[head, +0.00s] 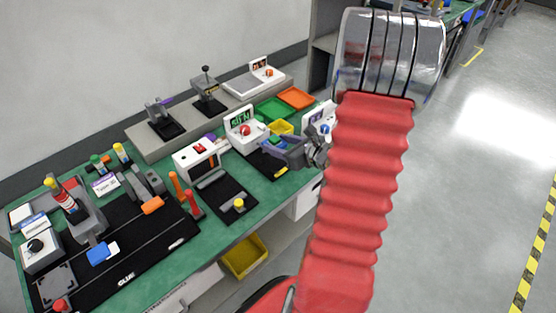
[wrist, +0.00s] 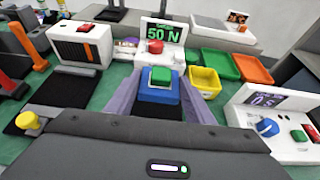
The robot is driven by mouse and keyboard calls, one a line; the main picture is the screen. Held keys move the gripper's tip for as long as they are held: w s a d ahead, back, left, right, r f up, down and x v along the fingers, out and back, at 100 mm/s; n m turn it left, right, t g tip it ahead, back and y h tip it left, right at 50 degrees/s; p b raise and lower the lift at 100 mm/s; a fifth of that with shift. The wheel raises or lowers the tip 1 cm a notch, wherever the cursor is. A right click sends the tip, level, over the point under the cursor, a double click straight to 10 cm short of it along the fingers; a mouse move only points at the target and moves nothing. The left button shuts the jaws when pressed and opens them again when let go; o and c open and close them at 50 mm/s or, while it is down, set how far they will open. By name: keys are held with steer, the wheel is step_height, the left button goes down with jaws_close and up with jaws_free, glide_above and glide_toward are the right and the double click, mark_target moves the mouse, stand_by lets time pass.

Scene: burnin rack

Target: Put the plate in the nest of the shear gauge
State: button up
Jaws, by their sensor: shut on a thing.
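My gripper (wrist: 160,88) is shut on a blue plate (wrist: 158,96) that bears a green block (wrist: 161,75). One grey-purple finger lies on each side of it in the wrist view. In the head view my gripper (head: 283,150) is over the green bench, just in front of the white gauge (head: 240,130). The gauge shows a green 50 N display (wrist: 163,33) and has a red knob (wrist: 167,54), straight beyond the plate in the wrist view. A dark pad lies in front of the gauge. I cannot make out the nest; the plate and gripper cover that area.
A white timer box (wrist: 270,120) with a blue knob stands close at the right. Yellow (wrist: 205,80), green (wrist: 215,62) and orange (wrist: 252,68) trays lie beyond. A white box with a red button (wrist: 80,42) stands left of the gauge.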

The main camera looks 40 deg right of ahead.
mark_target(279, 165)
steer(key=shift+f, duration=1.55)
steer(key=shift+f, duration=2.05)
steer(key=o, duration=1.1)
steer(key=shift+f, duration=0.1)
steer(key=shift+c, duration=0.2)
steer(key=shift+s+r, duration=0.3)
steer(key=shift+s, duration=0.2)
steer(key=v, duration=1.1)
